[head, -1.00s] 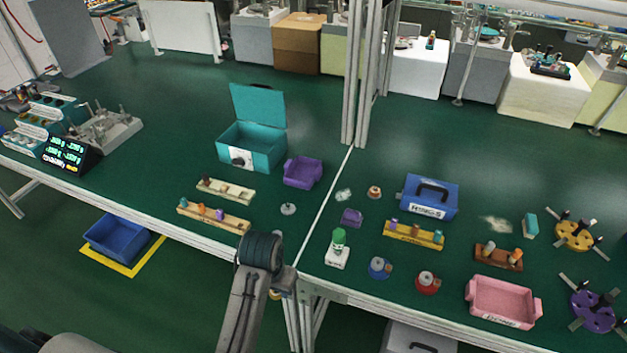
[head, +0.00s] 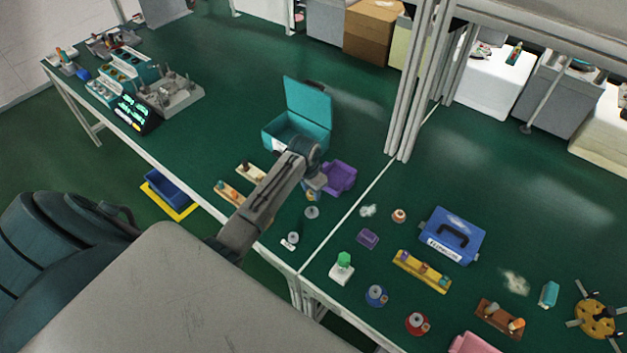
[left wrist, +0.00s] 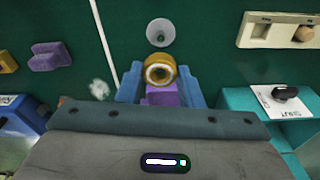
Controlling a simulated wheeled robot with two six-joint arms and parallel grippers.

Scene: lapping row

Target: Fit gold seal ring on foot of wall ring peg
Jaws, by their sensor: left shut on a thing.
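My left gripper (head: 313,188) is shut on the gold seal ring (left wrist: 160,73), which shows between the blue fingertips (left wrist: 159,80) in the left wrist view. The ring's open centre faces the camera. In the head view the ring is small and mostly hidden by the gripper. A grey round foot with a short upright peg (head: 312,212) stands on the green table just in front of the gripper; it also shows in the left wrist view (left wrist: 160,32), apart from the ring. Which peg is the wall ring peg, I cannot tell from markings. My right gripper is not in view.
Another grey disc on a white plate (head: 291,240) sits at the front edge. Wooden boards (head: 250,173) lie left. A purple block (head: 368,238) and blue case (head: 452,235) are right.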

